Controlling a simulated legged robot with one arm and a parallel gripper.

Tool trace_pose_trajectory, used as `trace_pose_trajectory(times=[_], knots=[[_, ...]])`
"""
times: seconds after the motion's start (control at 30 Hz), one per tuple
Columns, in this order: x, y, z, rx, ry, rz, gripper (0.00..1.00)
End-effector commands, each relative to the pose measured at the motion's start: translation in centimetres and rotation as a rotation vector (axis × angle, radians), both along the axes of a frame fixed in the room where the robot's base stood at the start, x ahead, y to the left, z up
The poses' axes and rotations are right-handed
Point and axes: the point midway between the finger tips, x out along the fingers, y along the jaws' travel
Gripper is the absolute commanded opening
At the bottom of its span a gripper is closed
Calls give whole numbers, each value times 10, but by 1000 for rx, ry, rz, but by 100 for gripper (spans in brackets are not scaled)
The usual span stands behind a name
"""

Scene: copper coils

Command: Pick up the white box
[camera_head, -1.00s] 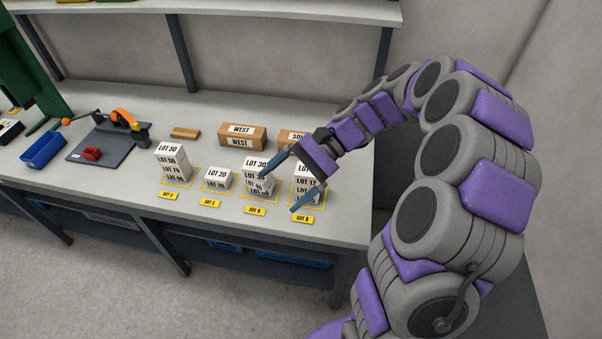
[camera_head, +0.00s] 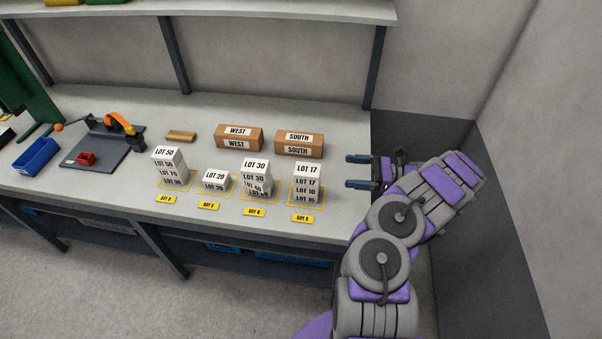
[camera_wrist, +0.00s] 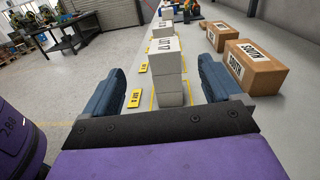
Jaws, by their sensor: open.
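White boxes stand in several stacks on yellow-outlined spots along the bench. The nearest stack to my gripper has a top white box marked LOT 17 (camera_head: 306,170). Other stacks have top boxes marked LOT 30 (camera_head: 255,166), LOT 20 (camera_head: 215,176) and LOT 50 (camera_head: 167,154). My gripper (camera_head: 358,172) is open and empty, right of the LOT 17 stack and apart from it, pointing left. In the wrist view, a white stack (camera_wrist: 168,88) shows beyond and between the open fingers (camera_wrist: 158,88). The text on its front faces is not readable there.
Brown boxes marked SOUTH (camera_head: 300,144) and WEST (camera_head: 239,138) stand behind the stacks. Yellow bay labels (camera_head: 302,218) lie in front. A blue bin (camera_head: 36,156) and a grey plate with an orange-handled tool (camera_head: 104,142) are at left. A shelf (camera_head: 200,10) runs above.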

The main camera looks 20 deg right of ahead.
Motion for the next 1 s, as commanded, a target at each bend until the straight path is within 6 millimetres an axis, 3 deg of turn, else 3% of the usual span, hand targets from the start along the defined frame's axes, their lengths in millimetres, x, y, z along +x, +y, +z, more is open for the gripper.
trace_pose_trajectory(times=[0.13,0.3,0.53,1.0], knots=[[-10,-20,-15,12,25,-47,92],[-8,-19,-18,17,29,-55,92],[4,0,-17,17,27,-51,92],[51,71,-18,18,28,-51,92]])
